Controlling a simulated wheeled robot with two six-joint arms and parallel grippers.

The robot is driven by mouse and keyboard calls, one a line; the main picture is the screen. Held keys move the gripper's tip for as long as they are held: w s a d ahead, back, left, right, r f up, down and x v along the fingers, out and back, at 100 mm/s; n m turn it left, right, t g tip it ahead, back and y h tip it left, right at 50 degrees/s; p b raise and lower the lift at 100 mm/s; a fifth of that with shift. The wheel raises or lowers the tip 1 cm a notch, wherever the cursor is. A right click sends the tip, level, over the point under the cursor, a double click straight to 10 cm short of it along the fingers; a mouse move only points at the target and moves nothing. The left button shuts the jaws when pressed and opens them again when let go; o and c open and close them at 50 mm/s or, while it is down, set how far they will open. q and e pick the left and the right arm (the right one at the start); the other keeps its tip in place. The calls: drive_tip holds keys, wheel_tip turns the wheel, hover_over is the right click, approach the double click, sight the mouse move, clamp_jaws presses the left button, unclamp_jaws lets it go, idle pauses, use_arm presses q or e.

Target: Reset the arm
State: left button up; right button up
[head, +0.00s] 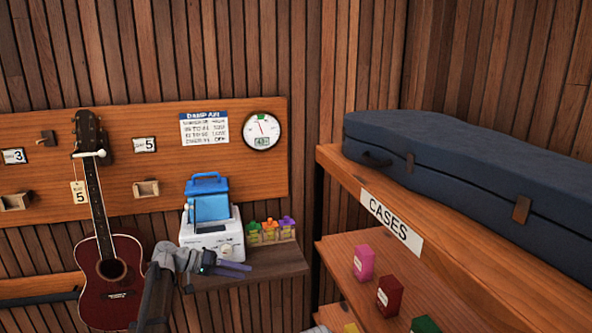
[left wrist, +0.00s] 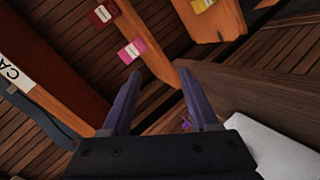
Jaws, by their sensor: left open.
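My left arm comes in from the lower left in the head view. Its gripper (head: 234,269) is in front of the small wooden wall shelf (head: 270,263), with its fingers pointing right. In the left wrist view the gripper's two purple-grey fingers (left wrist: 155,95) are spread apart with nothing between them. My right gripper does not show clearly in either view; only a small grey piece at the bottom edge of the head view may be part of my body.
At right, a cases shelf (head: 345,170) holds a dark blue case (head: 460,175), with small boxes (head: 364,262) below.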

use_arm(q)
drive_tip(key=s+d+f+g+y, duration=0.3)
drive_tip(key=s+d+f, duration=0.2)
drive_tip(key=s+d, duration=0.45)
drive_tip(key=s+f+y, duration=0.2)
drive_tip(key=s+y, duration=0.1)
drive_tip(key=s, duration=0.4)
drive_tip(key=s+d+f+y, duration=0.1)
drive_tip(key=s+y, duration=0.3)
drive_tip(key=s, duration=0.4)
drive_tip(key=s+d+f+m+y, duration=0.1)
drive_tip(key=s+f+y, duration=0.2)
drive_tip(key=s, duration=0.4)
drive_tip(key=shift+s+f+y+p, duration=0.35)
drive_tip(key=shift+s+y+p, duration=0.05)
drive_tip(key=shift+y+p, duration=0.1)
